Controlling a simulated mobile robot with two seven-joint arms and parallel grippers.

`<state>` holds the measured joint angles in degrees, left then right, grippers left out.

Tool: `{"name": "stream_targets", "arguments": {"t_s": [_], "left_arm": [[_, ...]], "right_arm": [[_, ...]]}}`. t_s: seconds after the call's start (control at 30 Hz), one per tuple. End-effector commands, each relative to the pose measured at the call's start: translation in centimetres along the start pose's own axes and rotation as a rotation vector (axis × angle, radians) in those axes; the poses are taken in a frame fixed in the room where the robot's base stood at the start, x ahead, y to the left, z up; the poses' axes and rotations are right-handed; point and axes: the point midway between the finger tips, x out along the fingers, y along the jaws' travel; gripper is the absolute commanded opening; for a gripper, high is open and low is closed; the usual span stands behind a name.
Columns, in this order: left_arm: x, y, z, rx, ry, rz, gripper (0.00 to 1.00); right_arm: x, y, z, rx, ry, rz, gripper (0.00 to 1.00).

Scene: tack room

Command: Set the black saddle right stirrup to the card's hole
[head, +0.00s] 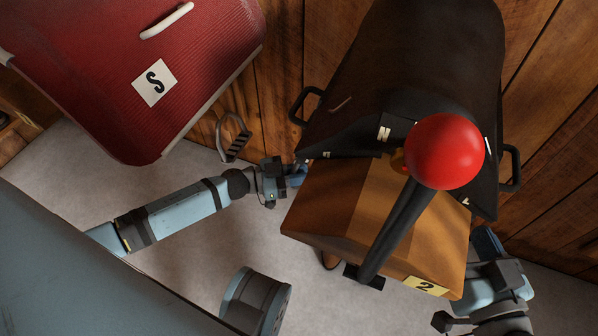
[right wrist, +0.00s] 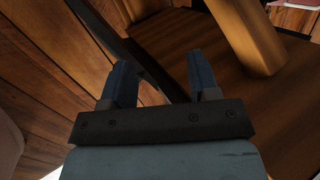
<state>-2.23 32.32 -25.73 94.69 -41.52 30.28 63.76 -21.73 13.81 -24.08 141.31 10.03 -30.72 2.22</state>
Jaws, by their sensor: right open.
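The black saddle (head: 420,60) sits at the top right of the head view, with small white marks on its lower edge. A pale card marked "2" (head: 425,286) is on a wooden block below it. A black loop (head: 512,168) sticks out at the saddle's right side; I cannot tell if it is the stirrup. My right gripper (head: 487,243) is open beside the block's right edge, below the saddle flap. In the right wrist view a dark strap-like strip slants between or behind its fingers (right wrist: 160,85). My left gripper (head: 297,174) is by the saddle's lower left corner; its jaw gap is unclear.
The wooden block (head: 340,210) stands between my grippers. A red ball (head: 445,151) on a black rod hides part of the saddle and block.

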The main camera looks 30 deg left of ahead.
Motion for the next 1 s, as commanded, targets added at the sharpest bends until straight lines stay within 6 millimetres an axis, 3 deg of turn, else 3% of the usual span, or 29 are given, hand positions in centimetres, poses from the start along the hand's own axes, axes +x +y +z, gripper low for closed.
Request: {"name": "stream_targets", "arguments": {"t_s": [0.03,0.1,0.47,0.77,1.0], "left_arm": [[0.1,0.1,0.0,-0.001,0.000,0.002,0.28],[0.0,0.1,0.0,-0.001,0.000,0.001,0.37],[-0.8,0.0,-0.1,-0.002,-0.002,-0.001,0.37],[-6.9,0.0,-0.2,-0.004,-0.005,-0.001,0.37],[-11.7,0.1,-0.2,-0.003,-0.003,0.000,0.37]], "right_arm": [[0.0,0.0,0.0,-0.001,0.000,0.000,0.55],[0.0,0.0,0.0,-0.001,0.001,0.000,0.55],[0.0,-0.1,-0.4,0.003,0.001,-0.002,0.55],[-0.5,-0.9,-1.3,0.071,0.000,0.006,0.55],[-0.7,-1.0,-3.4,0.068,0.078,0.016,0.55]]}}
